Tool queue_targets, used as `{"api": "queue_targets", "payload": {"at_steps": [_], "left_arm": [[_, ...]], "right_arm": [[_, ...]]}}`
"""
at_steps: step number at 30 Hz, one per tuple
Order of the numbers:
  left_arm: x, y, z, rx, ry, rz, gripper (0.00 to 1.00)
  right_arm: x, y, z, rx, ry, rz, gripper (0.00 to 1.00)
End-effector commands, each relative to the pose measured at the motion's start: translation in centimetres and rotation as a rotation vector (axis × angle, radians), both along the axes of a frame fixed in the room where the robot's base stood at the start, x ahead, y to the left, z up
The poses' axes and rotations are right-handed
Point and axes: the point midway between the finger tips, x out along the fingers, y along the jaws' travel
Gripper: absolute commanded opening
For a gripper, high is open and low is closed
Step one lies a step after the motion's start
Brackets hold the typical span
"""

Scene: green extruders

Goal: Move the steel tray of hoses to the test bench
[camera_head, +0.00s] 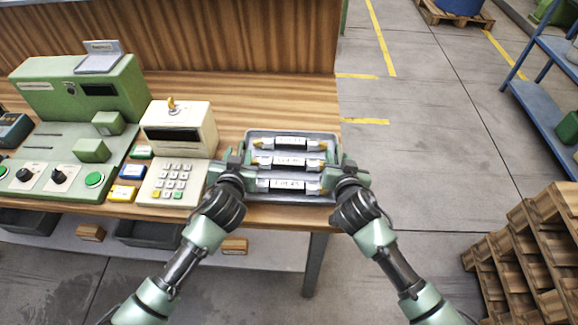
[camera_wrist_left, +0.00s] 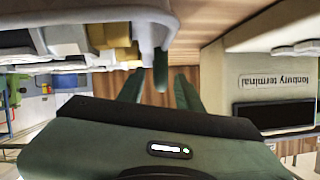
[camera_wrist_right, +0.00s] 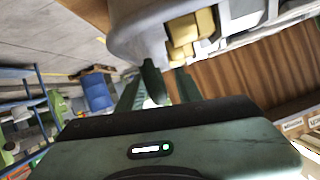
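The steel tray (camera_head: 262,136) sits at the right end of the wooden bench, holding three dark hose-like pieces with white labels and brass ends (camera_head: 290,162). My left gripper (camera_head: 222,172) is at the tray's left side and my right gripper (camera_head: 355,174) at its right side. In the left wrist view the fingers (camera_wrist_left: 158,92) stand apart below the tray's grey wall (camera_wrist_left: 168,22). In the right wrist view the fingers (camera_wrist_right: 156,90) also stand apart close to the tray wall (camera_wrist_right: 135,35). Wood shows between the fingers in the left wrist view; I see no firm hold on either side.
A cream keypad terminal (camera_head: 178,130) stands just left of the tray, beside a green control console (camera_head: 80,90). The wooden bench (camera_head: 240,100) is clear behind the tray. Wooden pallets (camera_head: 530,250) and a blue shelf (camera_head: 540,100) stand at the right, with open floor between.

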Motion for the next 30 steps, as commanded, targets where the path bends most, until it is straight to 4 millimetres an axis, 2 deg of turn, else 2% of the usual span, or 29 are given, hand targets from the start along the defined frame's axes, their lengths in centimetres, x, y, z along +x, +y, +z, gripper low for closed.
{"api": "queue_targets", "payload": {"at_steps": [11, 12, 15, 30], "left_arm": [[0.50, -0.03, -0.18, 0.000, -0.001, -0.001, 0.35], [0.49, -0.03, -0.18, 0.000, -0.001, -0.001, 0.24], [0.49, -0.02, -0.18, -0.001, 0.000, -0.001, 0.00], [0.45, -0.07, -0.22, -0.001, 0.000, -0.002, 0.00]], "right_arm": [[0.49, 0.02, -0.21, 0.001, 0.000, 0.000, 0.35], [0.49, 0.02, -0.21, 0.001, 0.000, 0.000, 0.24], [0.48, 0.02, -0.20, 0.001, 0.000, 0.000, 0.00], [0.44, 0.15, -0.17, 0.005, -0.001, 0.002, 0.00]]}}
